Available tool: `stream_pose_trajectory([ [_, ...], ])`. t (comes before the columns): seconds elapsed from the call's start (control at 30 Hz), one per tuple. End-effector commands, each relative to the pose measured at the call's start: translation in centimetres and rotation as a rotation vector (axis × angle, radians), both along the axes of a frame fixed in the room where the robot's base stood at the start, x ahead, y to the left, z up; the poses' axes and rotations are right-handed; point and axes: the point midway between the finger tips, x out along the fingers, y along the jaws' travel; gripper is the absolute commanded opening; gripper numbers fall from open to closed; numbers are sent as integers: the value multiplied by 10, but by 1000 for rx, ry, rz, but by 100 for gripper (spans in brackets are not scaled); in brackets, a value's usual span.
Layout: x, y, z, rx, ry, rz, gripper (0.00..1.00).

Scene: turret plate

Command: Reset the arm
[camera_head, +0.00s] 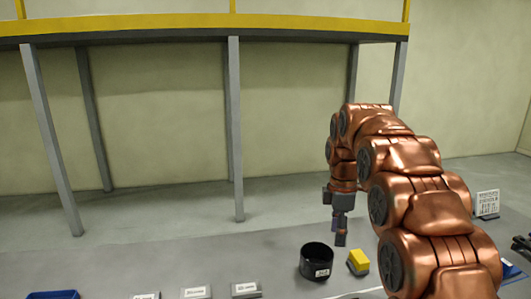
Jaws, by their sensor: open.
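My copper-coloured arm rises from the lower right and bends over, with my gripper (340,236) hanging at its end, pointing down. The gripper is small in the picture and open, with nothing seen between its fingers. It appears above and between a black round container (316,262) and a yellow block (358,260). I cannot tell its exact height over them.
Several small labelled blocks, one of them here (246,289), line the lower edge. A blue tray (54,295) is at the lower left. A yellow-edged platform (180,28) on grey posts stands behind. A white sign (487,203) is at the right.

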Motion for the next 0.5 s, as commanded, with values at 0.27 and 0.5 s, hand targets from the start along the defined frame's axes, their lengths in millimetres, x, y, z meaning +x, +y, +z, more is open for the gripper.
stream_pose_trajectory([
  [0.27,-70,0,7,-19,16,-287,54],
  [0.5,-135,0,4,-39,32,-534,54],
])
